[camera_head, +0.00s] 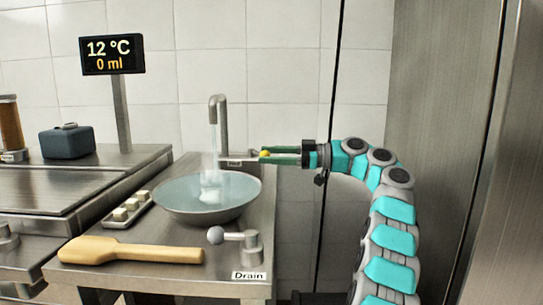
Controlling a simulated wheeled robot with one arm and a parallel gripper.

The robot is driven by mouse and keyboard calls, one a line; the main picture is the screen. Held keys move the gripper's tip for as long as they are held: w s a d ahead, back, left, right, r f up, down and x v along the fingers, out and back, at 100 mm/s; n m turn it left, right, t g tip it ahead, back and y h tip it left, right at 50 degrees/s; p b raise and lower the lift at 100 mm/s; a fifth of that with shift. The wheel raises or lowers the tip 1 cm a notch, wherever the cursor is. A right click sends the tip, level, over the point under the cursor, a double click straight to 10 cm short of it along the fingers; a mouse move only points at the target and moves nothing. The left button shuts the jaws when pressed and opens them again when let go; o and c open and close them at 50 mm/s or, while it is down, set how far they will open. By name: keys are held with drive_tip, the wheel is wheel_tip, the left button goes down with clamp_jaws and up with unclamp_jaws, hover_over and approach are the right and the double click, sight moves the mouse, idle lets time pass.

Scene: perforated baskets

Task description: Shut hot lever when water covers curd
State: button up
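A steel faucet (222,125) runs a pale stream of water into a wide round bowl (165,207) on the steel counter. A white lump, apparently the curd (210,190), sits under the stream in the bowl's middle; whether water fully covers it is hard to tell. A lever with a yellow knob (264,154) is at the faucet's base, right of the spout; its small label is unreadable. My gripper (268,154) reaches in from the right, its green fingers at the knob. The fingers show a gap, but whether they press on the knob is unclear.
A drain lever with a grey knob (215,236) stands in front of the bowl, by a "Drain" label (248,276). A wooden paddle (130,251) lies at the front left. A tray with pale blocks (126,209) is left of the bowl. A display (112,55) reads 12 °C, 0 ml.

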drive_tip(key=shift+d, duration=0.15)
drive_tip(key=d+p, duration=0.1)
drive_tip(key=d, duration=0.6)
drive_tip(key=shift+s+d, duration=0.35)
drive_tip(key=shift+c, duration=0.2)
